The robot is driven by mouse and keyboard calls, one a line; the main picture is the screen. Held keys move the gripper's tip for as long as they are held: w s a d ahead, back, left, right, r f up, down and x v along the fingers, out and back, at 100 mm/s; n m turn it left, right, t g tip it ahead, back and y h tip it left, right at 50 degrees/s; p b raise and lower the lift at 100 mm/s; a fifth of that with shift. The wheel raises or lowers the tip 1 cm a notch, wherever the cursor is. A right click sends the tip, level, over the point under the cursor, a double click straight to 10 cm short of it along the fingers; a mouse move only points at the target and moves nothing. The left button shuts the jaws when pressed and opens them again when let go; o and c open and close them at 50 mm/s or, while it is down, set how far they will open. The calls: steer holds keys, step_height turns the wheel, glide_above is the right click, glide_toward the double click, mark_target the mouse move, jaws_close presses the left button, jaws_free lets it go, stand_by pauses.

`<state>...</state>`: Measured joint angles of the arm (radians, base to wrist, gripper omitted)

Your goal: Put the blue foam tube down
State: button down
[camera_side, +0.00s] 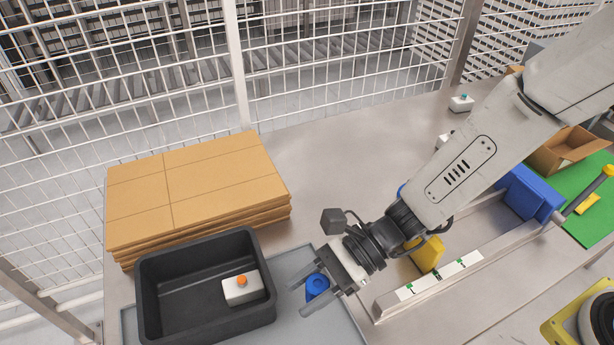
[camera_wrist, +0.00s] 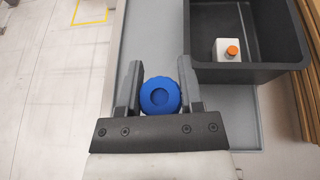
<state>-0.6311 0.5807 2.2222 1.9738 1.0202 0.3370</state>
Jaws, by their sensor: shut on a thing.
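The blue foam tube (camera_side: 317,286) is between the fingers of my gripper (camera_side: 308,294), just right of the black bin in the side view. In the wrist view the tube (camera_wrist: 160,96) shows its round blue end, with a finger of my gripper (camera_wrist: 160,90) on each side. My gripper is shut on it. The tube is over the grey tray (camera_side: 285,272); whether it touches the tray I cannot tell. The tube's far end is hidden.

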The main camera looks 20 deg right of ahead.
steer(key=w+d+r+m+t+h, duration=0.1)
steer(key=w+d+m+t, duration=0.3)
steer(key=d, duration=0.5)
steer(key=w+d+r+m+t+h, duration=0.1)
steer(key=w+d+r+m+t, duration=0.2)
steer(key=w+d, duration=0.5)
steer(key=shift+t, duration=0.4)
steer(key=shift+w+a+f, duration=0.65)
steer(key=shift+w+f, duration=1.15)
steer(key=shift+w, duration=0.05)
steer(key=shift+w+a+f, duration=0.65)
steer(key=shift+w+f, duration=1.15)
steer(key=shift+w, duration=0.05)
steer(key=shift+w+a+f, duration=0.65)
steer(key=shift+w+f, duration=1.15)
steer(key=shift+w, duration=0.05)
steer(key=shift+w+a+f, duration=0.1)
steer(key=shift+w+f, duration=0.2)
steer(key=shift+f, duration=1.5)
steer(key=shift+f, duration=0.15)
